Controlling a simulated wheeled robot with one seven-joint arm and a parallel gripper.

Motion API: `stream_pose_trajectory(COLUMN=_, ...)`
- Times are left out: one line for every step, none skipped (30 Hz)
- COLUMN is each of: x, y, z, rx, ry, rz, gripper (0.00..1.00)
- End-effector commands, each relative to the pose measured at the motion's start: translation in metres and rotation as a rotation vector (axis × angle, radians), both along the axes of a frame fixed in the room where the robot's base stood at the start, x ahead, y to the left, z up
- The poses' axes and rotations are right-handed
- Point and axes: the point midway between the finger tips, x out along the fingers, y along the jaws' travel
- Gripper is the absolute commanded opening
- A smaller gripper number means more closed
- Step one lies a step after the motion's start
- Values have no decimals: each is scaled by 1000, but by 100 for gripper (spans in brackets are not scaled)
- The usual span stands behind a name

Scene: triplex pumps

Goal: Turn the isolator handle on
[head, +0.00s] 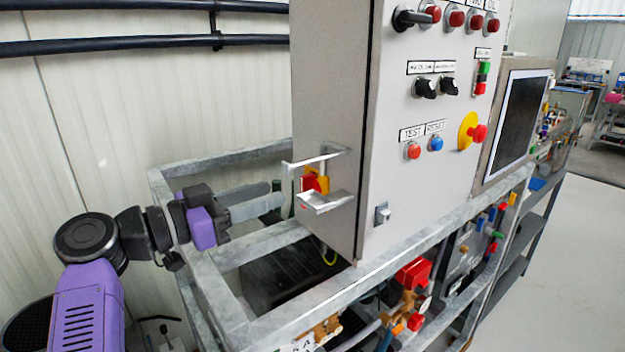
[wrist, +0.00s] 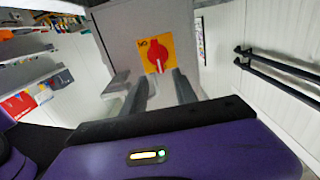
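The isolator handle (head: 308,182) is a red knob on a yellow plate on the left side wall of the grey control cabinet (head: 330,60). In the wrist view, the red handle (wrist: 157,56) faces me, with a pale stripe on its lower part and lettering at the plate's upper left. My gripper (head: 277,195) is to the left of the handle in the head view, pointing at it. In the wrist view, my gripper's two grey fingers (wrist: 159,80) are apart with nothing between them, just below the handle and not visibly touching it.
Metal brackets stick out from the cabinet wall above (head: 318,160) and below (head: 326,202) the handle in the head view. A grey frame rail (head: 215,160) runs around the cabinet's base beside my arm. Black pipes (head: 130,43) run along the pale wall.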

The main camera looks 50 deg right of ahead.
Motion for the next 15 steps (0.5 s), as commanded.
stream_pose_trajectory(x=-2, y=-5, z=1, rx=-1, ry=1, rz=-3, gripper=35)
stream_pose_trajectory(x=-3, y=-8, z=1, rx=-1, ry=1, rz=-4, gripper=35)
stream_pose_trajectory(x=-4, y=-13, z=1, rx=-1, ry=1, rz=-4, gripper=35)
stream_pose_trajectory(x=-6, y=-18, z=1, rx=-1, ry=0, rz=-4, gripper=35)
stream_pose_trajectory(x=-7, y=-22, z=1, rx=-1, ry=0, rz=-5, gripper=35)
stream_pose_trajectory(x=-9, y=-28, z=1, rx=-2, ry=1, rz=-5, gripper=35)
stream_pose_trajectory(x=-10, y=-33, z=2, rx=-2, ry=1, rz=-4, gripper=35)
stream_pose_trajectory(x=-12, y=-38, z=2, rx=-2, ry=1, rz=-4, gripper=35)
stream_pose_trajectory(x=-14, y=-44, z=1, rx=-1, ry=-1, rz=-4, gripper=35)
stream_pose_trajectory(x=-15, y=-48, z=1, rx=-1, ry=0, rz=-4, gripper=35)
stream_pose_trajectory(x=-15, y=-52, z=2, rx=-2, ry=1, rz=-3, gripper=35)
stream_pose_trajectory(x=-17, y=-56, z=1, rx=-2, ry=2, rz=-3, gripper=35)
stream_pose_trajectory(x=-18, y=-59, z=1, rx=-1, ry=1, rz=-3, gripper=35)
stream_pose_trajectory(x=-18, y=-62, z=1, rx=-1, ry=1, rz=-2, gripper=35)
stream_pose_trajectory(x=-19, y=-66, z=1, rx=-1, ry=1, rz=-2, gripper=35)
